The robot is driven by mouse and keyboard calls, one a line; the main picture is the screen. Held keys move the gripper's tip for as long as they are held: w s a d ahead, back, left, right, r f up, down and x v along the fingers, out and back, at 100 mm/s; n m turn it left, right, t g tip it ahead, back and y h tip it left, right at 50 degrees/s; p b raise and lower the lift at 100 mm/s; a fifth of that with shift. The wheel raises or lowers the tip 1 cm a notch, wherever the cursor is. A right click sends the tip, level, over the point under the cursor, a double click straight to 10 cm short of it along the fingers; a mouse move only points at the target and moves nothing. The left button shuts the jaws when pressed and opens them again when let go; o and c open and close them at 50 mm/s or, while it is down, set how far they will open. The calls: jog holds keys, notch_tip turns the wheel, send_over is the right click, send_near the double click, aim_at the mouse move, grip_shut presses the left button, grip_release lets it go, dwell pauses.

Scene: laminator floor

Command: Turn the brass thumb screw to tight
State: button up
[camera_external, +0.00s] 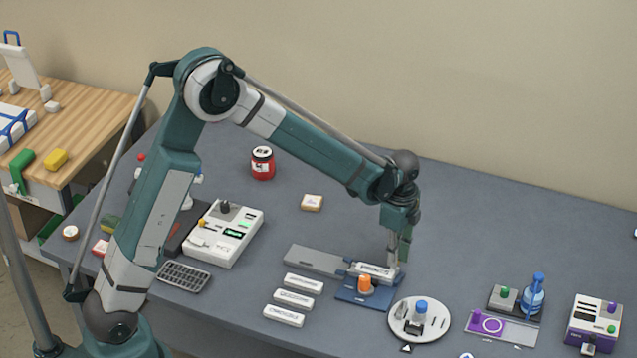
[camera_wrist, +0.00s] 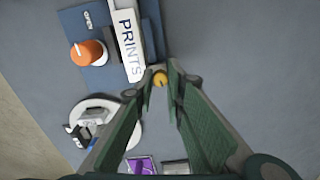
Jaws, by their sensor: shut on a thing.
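The brass thumb screw (camera_wrist: 160,78) shows as a small round golden knob between my fingertips in the wrist view, at the end of a white label holder marked PRINTS (camera_wrist: 128,40). My gripper (camera_wrist: 161,80) is shut on it, with one green finger on each side. In the external view my gripper (camera_external: 401,262) points down at the right end of the white label holder (camera_external: 372,271), and the screw is hidden there. How tight the screw is cannot be told.
A blue plate (camera_external: 350,295) with an orange knob (camera_external: 366,284) lies beside the holder. Several white label blocks (camera_external: 294,299) lie to the left. A round white turntable (camera_external: 436,329) with a blue-topped piece stands to the right. The table behind my gripper is clear.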

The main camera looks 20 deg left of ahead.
jog(key=shift+m, duration=0.6)
jog(key=o, duration=0.9)
jog(key=shift+r, duration=0.1)
jog(key=shift+r, duration=5.95)
